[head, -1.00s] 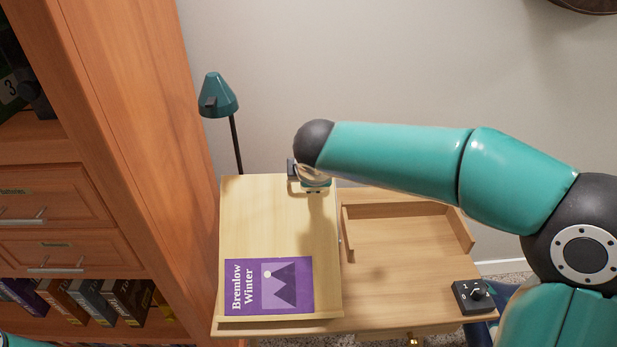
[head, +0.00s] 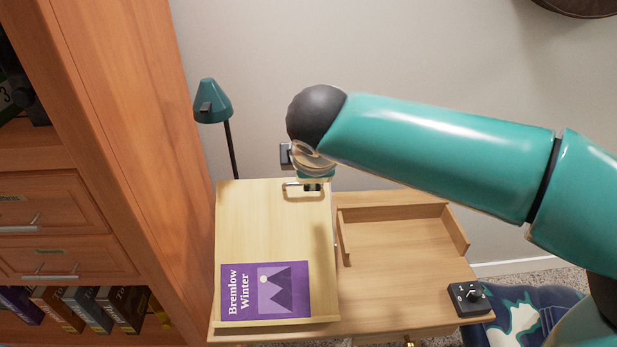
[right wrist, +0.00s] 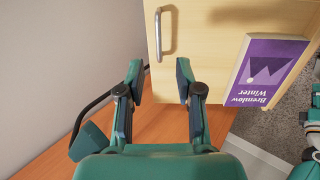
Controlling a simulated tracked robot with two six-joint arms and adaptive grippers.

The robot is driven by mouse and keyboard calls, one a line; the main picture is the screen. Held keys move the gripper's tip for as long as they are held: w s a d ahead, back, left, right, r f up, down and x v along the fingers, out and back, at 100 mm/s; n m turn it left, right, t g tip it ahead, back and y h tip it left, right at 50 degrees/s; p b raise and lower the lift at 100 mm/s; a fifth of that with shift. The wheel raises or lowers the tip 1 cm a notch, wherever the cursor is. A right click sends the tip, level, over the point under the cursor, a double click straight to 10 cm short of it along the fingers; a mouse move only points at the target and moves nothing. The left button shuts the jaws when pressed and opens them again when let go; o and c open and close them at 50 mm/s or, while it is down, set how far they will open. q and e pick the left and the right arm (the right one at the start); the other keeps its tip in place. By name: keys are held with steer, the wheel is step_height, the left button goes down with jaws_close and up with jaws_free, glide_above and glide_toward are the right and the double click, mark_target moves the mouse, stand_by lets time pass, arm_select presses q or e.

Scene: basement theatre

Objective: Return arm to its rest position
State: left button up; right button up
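My right arm reaches in from the right in the head view. Its gripper (head: 312,184) is mostly hidden under the dark wrist, above the far edge of the pale wooden lid (head: 275,225). In the right wrist view the right gripper (right wrist: 158,80) is open, with its two fingers apart and nothing between them. A metal handle (right wrist: 158,35) on the pale panel lies just beyond the fingertips; it also shows in the head view (head: 291,190). My left gripper is not in view.
A purple book (head: 265,291) lies on the lid. Beside it are a desk top (head: 395,260) with a low wooden ledge and a black switch box (head: 468,297). A teal lamp (head: 212,102) stands behind. A tall wooden cabinet (head: 130,120) closes off the left.

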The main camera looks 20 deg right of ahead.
steer(key=shift+v, duration=1)
